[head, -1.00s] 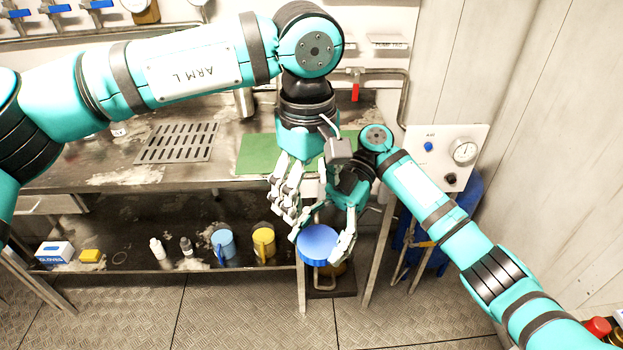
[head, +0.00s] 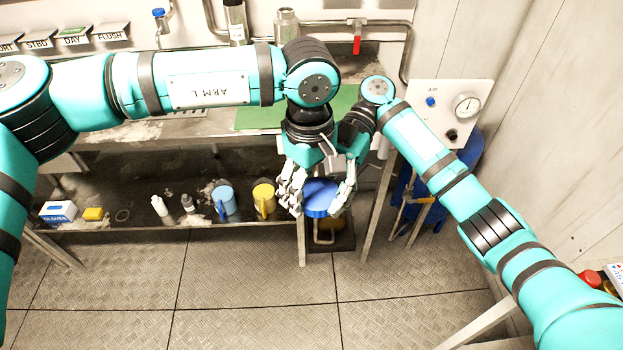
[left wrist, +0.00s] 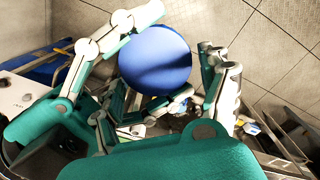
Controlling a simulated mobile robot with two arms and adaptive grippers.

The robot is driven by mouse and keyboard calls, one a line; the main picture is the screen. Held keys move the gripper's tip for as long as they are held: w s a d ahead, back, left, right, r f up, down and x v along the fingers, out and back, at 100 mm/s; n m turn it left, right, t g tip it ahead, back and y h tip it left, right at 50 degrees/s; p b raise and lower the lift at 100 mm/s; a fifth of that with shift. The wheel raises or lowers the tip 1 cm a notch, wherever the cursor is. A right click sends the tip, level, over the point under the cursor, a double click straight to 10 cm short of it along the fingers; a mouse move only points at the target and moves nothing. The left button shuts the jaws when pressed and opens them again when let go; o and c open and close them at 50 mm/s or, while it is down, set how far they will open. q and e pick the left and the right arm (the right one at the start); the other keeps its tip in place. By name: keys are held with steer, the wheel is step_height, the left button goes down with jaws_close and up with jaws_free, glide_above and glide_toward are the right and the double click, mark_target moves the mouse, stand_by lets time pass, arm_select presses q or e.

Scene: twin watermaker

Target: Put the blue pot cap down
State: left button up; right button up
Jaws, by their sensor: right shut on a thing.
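The blue pot cap (head: 319,198) is a round disc, held in the air in front of the bench's right end. My right gripper (head: 343,200) is shut on it at its right side. My left gripper (head: 291,190) is close by on the cap's left, with its fingers pointing down. The cap also shows in the left wrist view (left wrist: 155,60), where my left fingers look spread apart and a gap to the cap is hard to judge. Part of the cap's rim is hidden by fingers.
A green mat (head: 257,117) lies on the metal bench. The lower shelf holds a blue mug (head: 225,201), a yellow mug (head: 264,199), small bottles (head: 160,206) and a glove box (head: 58,211). A gauge panel (head: 440,112) stands at the right. The floor in front is clear.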

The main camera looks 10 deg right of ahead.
arm_select(q)
steer(key=c, duration=0.7)
steer(key=shift+c, duration=1.4)
arm_select(e)
steer(key=o, duration=1.3)
